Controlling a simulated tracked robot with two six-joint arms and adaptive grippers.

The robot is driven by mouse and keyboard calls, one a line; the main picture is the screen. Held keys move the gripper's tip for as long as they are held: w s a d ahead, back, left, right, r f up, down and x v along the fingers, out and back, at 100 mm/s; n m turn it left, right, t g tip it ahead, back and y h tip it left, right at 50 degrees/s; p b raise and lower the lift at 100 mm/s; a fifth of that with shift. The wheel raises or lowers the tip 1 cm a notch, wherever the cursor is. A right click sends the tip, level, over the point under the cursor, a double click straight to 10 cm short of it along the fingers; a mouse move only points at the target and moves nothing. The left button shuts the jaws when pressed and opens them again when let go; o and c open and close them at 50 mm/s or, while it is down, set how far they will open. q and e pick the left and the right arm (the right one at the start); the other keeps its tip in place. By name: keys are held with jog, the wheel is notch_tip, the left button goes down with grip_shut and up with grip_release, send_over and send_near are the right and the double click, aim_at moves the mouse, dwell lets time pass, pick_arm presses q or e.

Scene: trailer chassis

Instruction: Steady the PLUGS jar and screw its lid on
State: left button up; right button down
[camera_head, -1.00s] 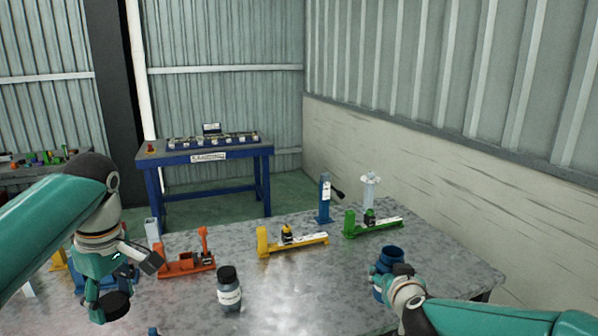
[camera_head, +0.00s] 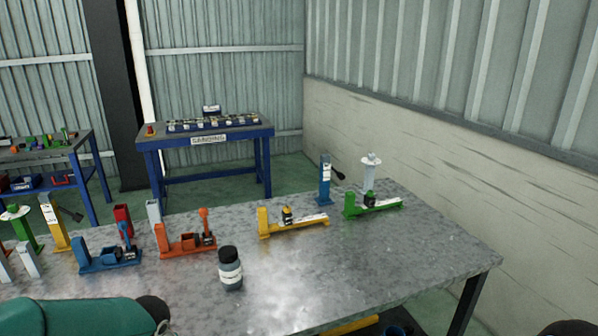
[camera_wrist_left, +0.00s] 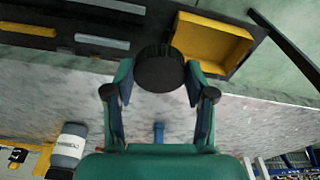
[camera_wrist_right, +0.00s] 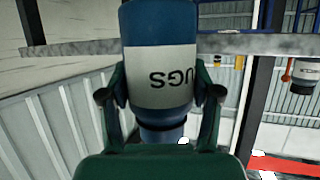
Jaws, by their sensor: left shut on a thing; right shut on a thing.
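The blue PLUGS jar (camera_wrist_right: 155,25) fills the middle of the right wrist view, its white label partly readable and upside down in the picture. My right gripper (camera_wrist_right: 162,100) is shut on its sides. The lid is apart from the jar. Neither gripper shows clearly in the head view.
A closed dark jar (camera_head: 230,270) with a white label stands on the metal table (camera_head: 350,265). Orange (camera_head: 187,243), yellow (camera_head: 290,225) and green (camera_head: 372,203) fixtures line the table's back. A yellow bin (camera_wrist_left: 212,45) shows beyond the lid.

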jog(key=shift+s+a+r+n, duration=0.15)
jog(key=shift+s+a+r, duration=0.1)
jog(key=shift+a, duration=0.35)
jog(key=shift+s+a+r+n, duration=0.15)
jog(key=shift+s+a, duration=0.1)
jog(key=shift+a, duration=0.3)
jog(key=shift+w+a+r, duration=0.15)
jog(key=shift+a+r, duration=0.15)
jog(key=shift+r, duration=0.4)
jog(key=shift+w+d+r, duration=0.1)
jog(key=shift+w+r, duration=0.05)
jog(key=shift+r, duration=0.1)
pick_arm(q)
jog(key=w+d+f+m, duration=0.1)
jog(key=d+f+m, duration=0.3)
jog(key=d+m, duration=0.1)
jog(key=shift+d+f+m+h, duration=0.2)
jog(key=shift+f+m+h, duration=0.2)
jog(key=shift+m, duration=0.2)
jog(key=shift+w, duration=0.1)
pick_arm(e)
jog(key=s+a+f+n+g+y, duration=0.1)
jog(key=s+a+n+g+y, duration=0.2)
jog(key=s+a+n+y, duration=0.4)
jog(key=s+a+y, duration=0.1)
jog(key=s+a, duration=0.1)
jog(key=a, duration=0.5)
jog(key=shift+s+a+f+y, duration=0.2)
jog(key=shift+a+f+y, duration=0.1)
jog(key=shift+f, duration=0.1)
